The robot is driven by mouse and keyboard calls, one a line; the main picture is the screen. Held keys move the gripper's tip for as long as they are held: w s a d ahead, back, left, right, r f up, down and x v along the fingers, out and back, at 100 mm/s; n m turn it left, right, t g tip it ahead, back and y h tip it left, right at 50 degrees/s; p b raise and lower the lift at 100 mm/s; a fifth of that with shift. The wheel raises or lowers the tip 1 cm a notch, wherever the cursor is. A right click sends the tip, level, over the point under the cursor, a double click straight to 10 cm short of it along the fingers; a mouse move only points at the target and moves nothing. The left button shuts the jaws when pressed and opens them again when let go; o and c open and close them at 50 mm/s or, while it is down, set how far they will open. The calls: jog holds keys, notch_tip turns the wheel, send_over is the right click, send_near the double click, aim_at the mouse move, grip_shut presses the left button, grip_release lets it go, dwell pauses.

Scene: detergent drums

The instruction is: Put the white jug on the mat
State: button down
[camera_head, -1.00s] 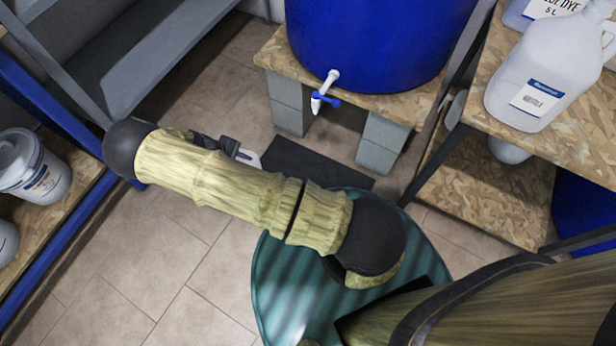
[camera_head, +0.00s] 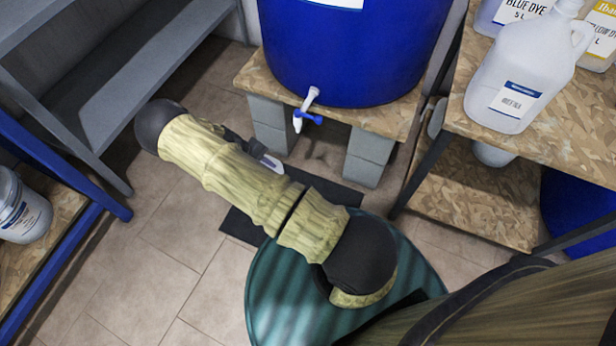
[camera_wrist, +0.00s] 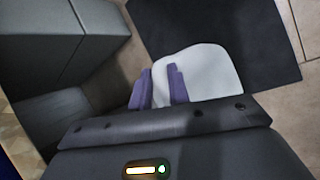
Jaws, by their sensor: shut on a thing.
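My gripper (camera_wrist: 160,87) has purple fingers shut on a white jug (camera_wrist: 212,72), seen from above in the wrist view. A small pale part of the jug (camera_head: 271,163) shows beyond my forearm in the head view; the rest is hidden. The dark mat (camera_wrist: 225,25) lies on the floor, and the jug overlaps its near part in the wrist view. In the head view the mat (camera_head: 335,190) is partly covered by my arm, in front of the drum stand. I cannot tell whether the jug touches the mat.
A blue drum (camera_head: 350,50) with a tap (camera_head: 305,112) stands on a board over grey blocks (camera_head: 368,155). Another white jug (camera_head: 525,75) stands on the right-hand table (camera_head: 560,135). Grey steps (camera_head: 150,75) and a shelf with a bucket (camera_head: 22,210) are at left. Floor at lower left is clear.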

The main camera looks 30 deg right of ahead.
jog(key=s+d+b, duration=0.3)
jog(key=s+d, duration=0.2)
jog(key=d, duration=0.7)
jog(key=shift+s+b, duration=0.15)
jog(key=shift+b, duration=0.2)
jog(key=shift+d, duration=0.15)
jog(key=f+b, duration=0.2)
jog(key=d+f+b, duration=0.1)
jog(key=shift+s+f, duration=0.25)
jog(key=shift+f, duration=0.1)
jog(key=c, duration=1.3)
grip_release()
jog(key=shift+r, duration=0.1)
jog(key=shift+r, duration=0.1)
jog(key=p+v, duration=0.5)
jog(key=v, duration=0.7)
